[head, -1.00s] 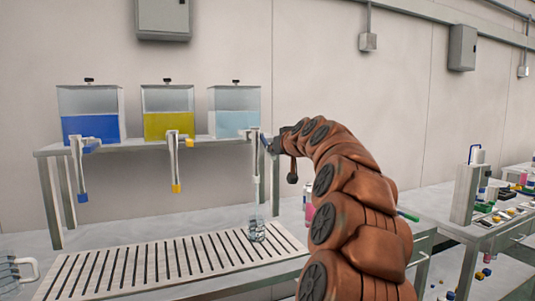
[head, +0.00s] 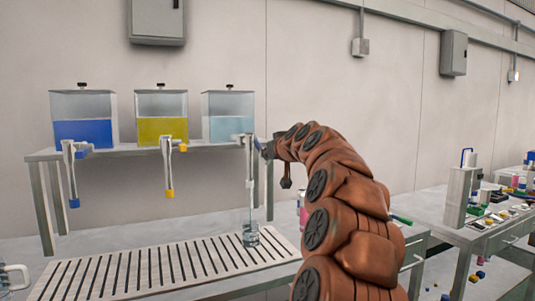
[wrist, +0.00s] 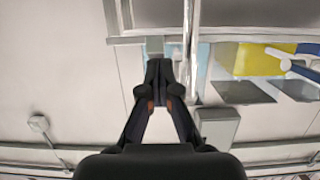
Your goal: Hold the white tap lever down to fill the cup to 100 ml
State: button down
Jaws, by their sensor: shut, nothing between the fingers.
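The tank of pale blue liquid (head: 228,119) is the rightmost of three on the raised shelf. Its white tap (head: 247,142) hangs from the front, with a pale downpipe (head: 249,180) below it. My gripper (head: 264,149) is at the right side of this tap. In the wrist view its fingertips (wrist: 158,68) are together and empty, close beside a white upright part of the tap (wrist: 190,50). I cannot tell whether they touch the lever. A clear cup (head: 250,236) stands upright under the tap. A pale column seems to reach it; its level is unreadable.
The blue tank (head: 84,132) and yellow tank (head: 162,127) stand to the left with similar taps. A slatted drip tray (head: 150,267) lies below. A clear jug (head: 12,275) is at the left edge. Another bench with small parts (head: 495,215) is at the right.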

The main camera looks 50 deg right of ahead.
jog(key=shift+w+f, duration=0.2)
jog(key=shift+f, duration=0.3)
dwell(0.3)
jog(key=s+a+r, duration=0.5)
jog(key=s+r, duration=0.2)
jog(key=s, duration=0.3)
jog(key=shift+s+a+r, duration=0.2)
dwell(0.7)
